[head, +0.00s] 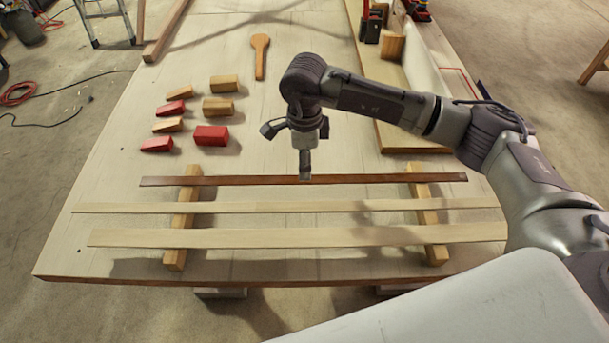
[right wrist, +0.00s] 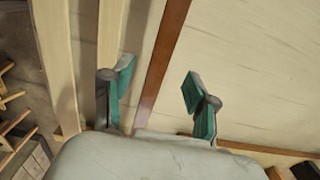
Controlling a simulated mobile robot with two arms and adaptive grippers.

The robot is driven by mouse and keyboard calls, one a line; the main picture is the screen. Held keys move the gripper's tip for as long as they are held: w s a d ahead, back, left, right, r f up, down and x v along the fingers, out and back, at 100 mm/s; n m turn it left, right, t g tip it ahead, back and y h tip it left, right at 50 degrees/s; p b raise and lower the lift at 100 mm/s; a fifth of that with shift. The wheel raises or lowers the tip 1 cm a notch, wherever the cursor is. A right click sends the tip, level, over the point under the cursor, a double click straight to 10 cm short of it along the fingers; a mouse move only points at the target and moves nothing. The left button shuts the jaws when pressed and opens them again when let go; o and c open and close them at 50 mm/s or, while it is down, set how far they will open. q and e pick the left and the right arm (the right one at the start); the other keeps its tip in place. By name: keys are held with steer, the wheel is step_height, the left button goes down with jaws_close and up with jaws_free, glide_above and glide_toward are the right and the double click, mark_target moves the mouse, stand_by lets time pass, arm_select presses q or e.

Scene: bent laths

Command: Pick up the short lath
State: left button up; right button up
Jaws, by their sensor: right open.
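The short lath looks to be the dark brown one (head: 230,181), the shortest of three. It lies across two wooden bearers, behind two pale laths. In the right wrist view the dark lath (right wrist: 165,60) runs between the two green-padded fingers. My right gripper (head: 305,176) is open and points down at about the middle of this lath; it also shows in the right wrist view (right wrist: 158,92). No finger is clearly touching the lath, and I cannot tell the exact height. My left gripper is not in view.
A middle pale lath (head: 230,207) and a front pale lath (head: 230,238) lie close in front on the bearers (head: 182,222) and (head: 429,222).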

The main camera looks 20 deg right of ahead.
mark_target(322, 178)
steer(key=shift+f+p, duration=0.9)
step_height(322, 178, down, 2)
steer(key=shift+f+p, duration=0.25)
steer(key=shift+p, duration=0.05)
steer(key=shift+w+f, duration=0.1)
steer(key=shift+f, duration=0.15)
steer(key=c, duration=0.9)
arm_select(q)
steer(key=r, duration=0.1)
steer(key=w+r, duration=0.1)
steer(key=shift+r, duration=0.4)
arm_select(e)
jaws_close()
